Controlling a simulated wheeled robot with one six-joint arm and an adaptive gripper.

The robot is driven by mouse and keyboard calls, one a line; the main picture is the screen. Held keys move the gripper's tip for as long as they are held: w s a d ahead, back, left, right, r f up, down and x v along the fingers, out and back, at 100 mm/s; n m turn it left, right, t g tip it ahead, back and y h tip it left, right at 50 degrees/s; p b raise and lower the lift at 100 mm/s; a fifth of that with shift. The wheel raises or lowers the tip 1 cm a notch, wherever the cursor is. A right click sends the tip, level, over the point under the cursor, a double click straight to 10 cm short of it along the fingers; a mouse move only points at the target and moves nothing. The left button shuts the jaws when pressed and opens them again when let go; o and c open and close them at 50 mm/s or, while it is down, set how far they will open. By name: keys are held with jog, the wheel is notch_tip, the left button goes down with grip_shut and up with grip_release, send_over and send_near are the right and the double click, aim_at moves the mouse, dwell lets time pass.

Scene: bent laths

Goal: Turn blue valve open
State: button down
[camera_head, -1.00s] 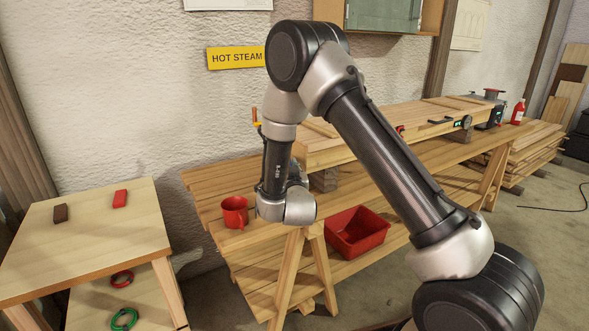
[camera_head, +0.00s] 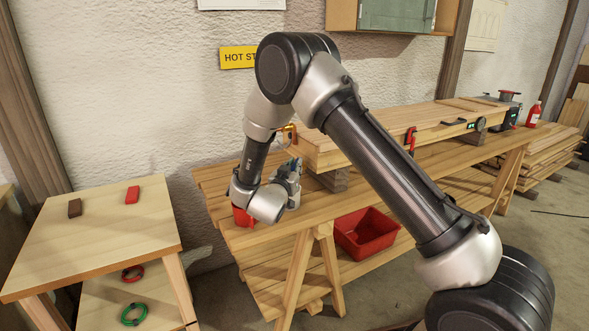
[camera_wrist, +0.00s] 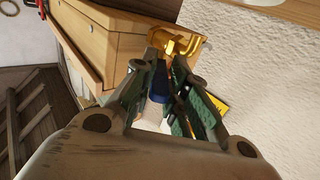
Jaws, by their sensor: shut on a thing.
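The blue valve has a brass body (camera_wrist: 176,42) at the end of the wooden steam box and a blue handle (camera_wrist: 159,82). My gripper (camera_wrist: 165,75) is shut on the blue handle, with the handle between its two green-padded fingers. In the head view, the brass body (camera_head: 290,131) shows just above my gripper (camera_head: 293,168), beside my arm. The blue handle cannot be made out in the head view, and its exact angle is hard to tell.
The long wooden box (camera_head: 370,132) rests on blocks on the slatted bench (camera_head: 400,170). A red mug (camera_head: 240,215) is partly hidden behind my wrist. A red bin (camera_head: 366,234) sits below. A small table (camera_head: 100,235) with a red block (camera_head: 133,194) stands left.

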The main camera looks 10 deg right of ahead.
jog(key=c, duration=1.7)
grip_release()
jog(key=v, duration=1.2)
jog(key=shift+d, duration=0.1)
